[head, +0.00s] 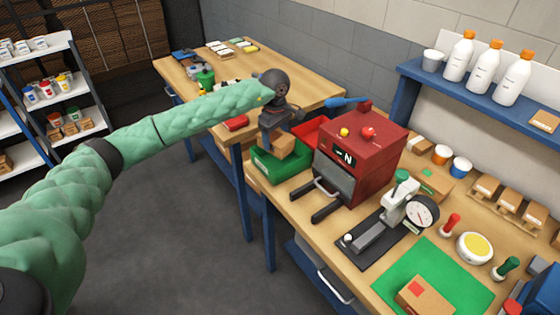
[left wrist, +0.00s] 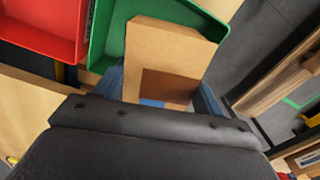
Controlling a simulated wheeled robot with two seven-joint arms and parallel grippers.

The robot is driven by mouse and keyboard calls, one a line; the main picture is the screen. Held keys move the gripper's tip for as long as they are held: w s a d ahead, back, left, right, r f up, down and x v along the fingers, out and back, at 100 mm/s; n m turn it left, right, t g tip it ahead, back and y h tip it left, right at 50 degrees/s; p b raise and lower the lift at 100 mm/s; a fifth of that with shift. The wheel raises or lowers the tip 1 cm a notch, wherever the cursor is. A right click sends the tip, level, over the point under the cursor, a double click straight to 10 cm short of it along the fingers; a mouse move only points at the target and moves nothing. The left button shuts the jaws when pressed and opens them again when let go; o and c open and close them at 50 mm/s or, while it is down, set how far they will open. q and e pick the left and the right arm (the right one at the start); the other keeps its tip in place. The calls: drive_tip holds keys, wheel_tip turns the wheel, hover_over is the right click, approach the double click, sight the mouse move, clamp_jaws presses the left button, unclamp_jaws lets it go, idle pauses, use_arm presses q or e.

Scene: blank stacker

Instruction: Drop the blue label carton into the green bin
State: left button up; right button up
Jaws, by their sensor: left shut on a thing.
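My left gripper (head: 278,128) reaches in over the green bin (head: 262,168) and is shut on a brown carton (head: 282,147). In the left wrist view the carton (left wrist: 172,48) stands between the finger pads, with the green bin (left wrist: 108,38) behind and below it. A darker brown patch lies on its near face. A little blue shows low between the fingers (left wrist: 165,102), but I cannot tell clearly whether it is the label. The carton appears over the bin; the gap to its floor is hard to judge. My right gripper is out of view.
A red bin (head: 308,131) stands right beside the green bin. A red machine (head: 362,150) is close to its right. A carton with a red label (head: 425,296) lies on a green mat (head: 462,275). Several cartons line the bench back.

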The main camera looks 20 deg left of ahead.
use_arm(q)
drive_tip(key=shift+s+f, duration=0.1)
drive_tip(key=shift+f, duration=0.85)
drive_tip(key=o, duration=1)
drive_tip(key=shift+c, duration=0.2)
drive_tip(key=shift+o, duration=1)
drive_tip(key=shift+r, duration=0.4)
drive_tip(key=shift+r+b, duration=0.3)
drive_tip(key=shift+b, duration=0.2)
wheel_tip(320, 180, up, 5)
drive_tip(key=shift+r+b, duration=0.1)
drive_tip(key=shift+b, duration=0.95)
drive_tip(key=shift+r, duration=0.6)
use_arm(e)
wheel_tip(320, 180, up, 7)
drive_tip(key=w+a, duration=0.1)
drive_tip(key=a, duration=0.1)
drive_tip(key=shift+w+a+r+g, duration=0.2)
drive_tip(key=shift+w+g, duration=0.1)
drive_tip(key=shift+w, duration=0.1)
